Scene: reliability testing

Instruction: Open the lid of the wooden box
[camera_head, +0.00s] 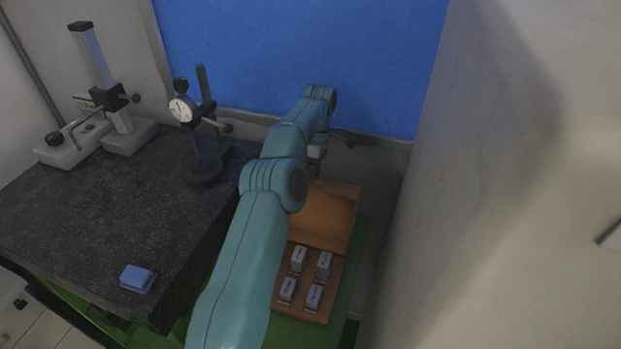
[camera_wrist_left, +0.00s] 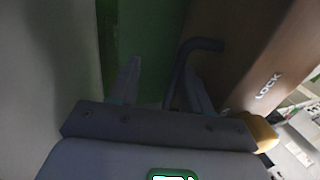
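The wooden box (camera_head: 310,302) sits on a green surface right of the dark table, with several small grey blocks in it. Its orange-brown lid (camera_head: 328,218) stands raised at the back, tilted away from the base. My left arm crosses the head view and partly covers the box's left side; its gripper end is above and behind the lid, mostly hidden. In the left wrist view, my left gripper (camera_wrist_left: 163,85) has its fingers apart. A dark hooked bar (camera_wrist_left: 188,52) shows near the right finger; contact cannot be told. A brown panel marked "LOCK" (camera_wrist_left: 262,60) is beside it. My right gripper is not in view.
The dark speckled table (camera_head: 90,225) at left bears a dial gauge stand (camera_head: 203,140), a second measuring stand (camera_head: 105,95) and a blue block (camera_head: 138,278). A blue panel (camera_head: 300,50) closes the back. A pale wall (camera_head: 480,230) stands close on the right.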

